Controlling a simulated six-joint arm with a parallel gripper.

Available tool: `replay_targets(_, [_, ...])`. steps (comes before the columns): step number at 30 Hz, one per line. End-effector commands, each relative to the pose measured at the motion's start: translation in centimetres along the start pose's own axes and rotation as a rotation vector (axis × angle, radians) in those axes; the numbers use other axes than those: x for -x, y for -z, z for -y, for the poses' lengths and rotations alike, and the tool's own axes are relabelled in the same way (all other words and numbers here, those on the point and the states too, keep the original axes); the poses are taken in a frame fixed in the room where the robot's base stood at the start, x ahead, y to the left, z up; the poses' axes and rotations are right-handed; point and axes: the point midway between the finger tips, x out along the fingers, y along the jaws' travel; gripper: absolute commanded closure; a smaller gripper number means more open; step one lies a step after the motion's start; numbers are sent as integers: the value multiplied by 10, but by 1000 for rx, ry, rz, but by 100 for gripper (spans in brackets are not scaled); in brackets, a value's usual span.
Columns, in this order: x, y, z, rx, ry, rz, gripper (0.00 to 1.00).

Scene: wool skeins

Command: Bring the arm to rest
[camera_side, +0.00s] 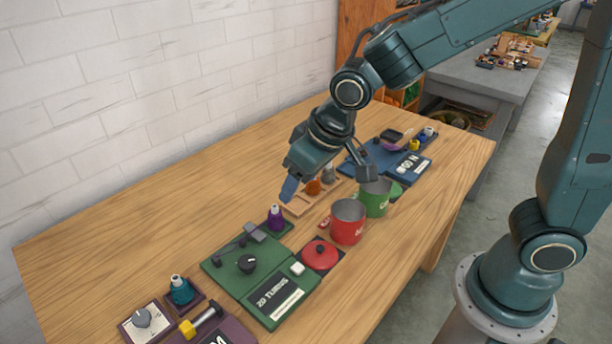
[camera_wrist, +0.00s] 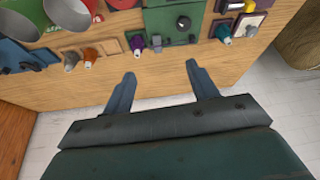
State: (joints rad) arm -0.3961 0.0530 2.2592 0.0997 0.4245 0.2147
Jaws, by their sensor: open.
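My gripper (camera_wrist: 158,86) is open and empty in the wrist view, its two fingers apart over bare wood. In the side view my gripper (camera_side: 328,183) hangs above the middle of the wooden table (camera_side: 170,205). Below and near it are a red can (camera_side: 348,222) and a green can (camera_side: 375,197), both upright and open at the top. Any skeins cannot be made out clearly in these views.
A red round lid (camera_side: 320,254) lies in front. A blue panel (camera_side: 405,165) lies further back. The table's wall side is mostly clear.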

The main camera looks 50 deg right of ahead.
Motion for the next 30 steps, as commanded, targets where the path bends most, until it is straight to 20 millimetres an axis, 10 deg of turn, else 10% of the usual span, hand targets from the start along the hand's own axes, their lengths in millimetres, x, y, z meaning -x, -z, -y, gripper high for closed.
replay_targets(15, [99,-50,-66,-67,-23,-42,41])
replay_targets(30, [157,-123,-96,-101,-62,-77,41])
